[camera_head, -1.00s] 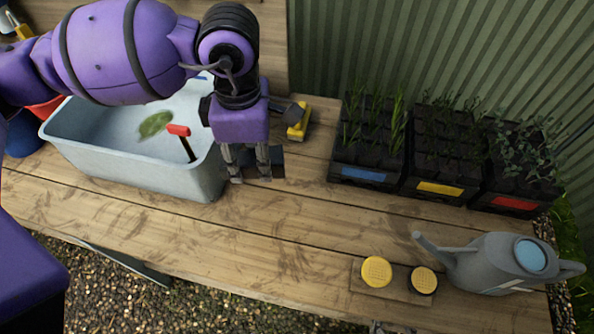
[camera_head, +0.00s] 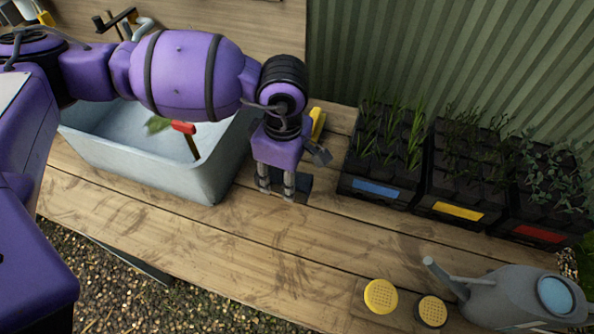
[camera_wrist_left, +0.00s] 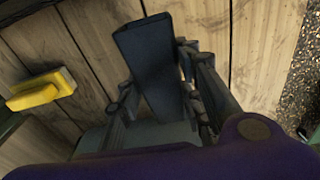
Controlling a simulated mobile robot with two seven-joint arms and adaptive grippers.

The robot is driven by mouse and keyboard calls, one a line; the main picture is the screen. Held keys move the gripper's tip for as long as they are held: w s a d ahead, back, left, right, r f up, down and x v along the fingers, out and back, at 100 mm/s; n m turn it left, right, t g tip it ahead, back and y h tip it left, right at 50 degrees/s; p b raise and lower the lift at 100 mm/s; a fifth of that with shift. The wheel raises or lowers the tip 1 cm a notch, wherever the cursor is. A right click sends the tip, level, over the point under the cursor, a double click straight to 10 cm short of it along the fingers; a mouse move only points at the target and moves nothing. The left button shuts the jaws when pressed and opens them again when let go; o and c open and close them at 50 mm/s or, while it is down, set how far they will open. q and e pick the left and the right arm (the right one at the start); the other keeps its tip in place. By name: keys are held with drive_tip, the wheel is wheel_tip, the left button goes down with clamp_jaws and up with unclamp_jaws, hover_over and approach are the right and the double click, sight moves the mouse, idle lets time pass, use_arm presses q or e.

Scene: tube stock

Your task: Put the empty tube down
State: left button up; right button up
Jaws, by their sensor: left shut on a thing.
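The empty tube is a dark, square-sided pot. It shows in the head view (camera_head: 304,187) partly behind my left gripper (camera_head: 276,188). In the left wrist view the tube (camera_wrist_left: 150,62) stands out between the fingers, its narrow top edge towards the far side. My left gripper is shut on it, just right of the grey trough and above the wooden bench (camera_head: 200,240). I cannot tell whether the tube's lower end touches the bench. My right gripper is not in view.
The grey trough (camera_head: 140,172) holds a red-topped tool (camera_head: 184,127). A yellow-handled thing (camera_head: 317,122) lies behind the gripper. Black plant trays (camera_head: 375,190) stand to the right. Yellow caps (camera_head: 381,296) and a watering can (camera_head: 525,297) are at front right. The bench's front middle is clear.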

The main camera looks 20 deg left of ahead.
use_arm(q)
drive_tip(key=w+f, duration=0.2)
drive_tip(key=shift+a+f, duration=0.1)
drive_tip(key=shift+f, duration=1.6)
drive_tip(key=shift+s+f, duration=0.1)
drive_tip(key=shift+f, duration=0.15)
drive_tip(key=o, duration=1)
drive_tip(key=shift+c, duration=0.2)
drive_tip(key=r, duration=1.2)
drive_tip(key=shift+d+r, duration=0.25)
drive_tip(key=shift+d, duration=0.05)
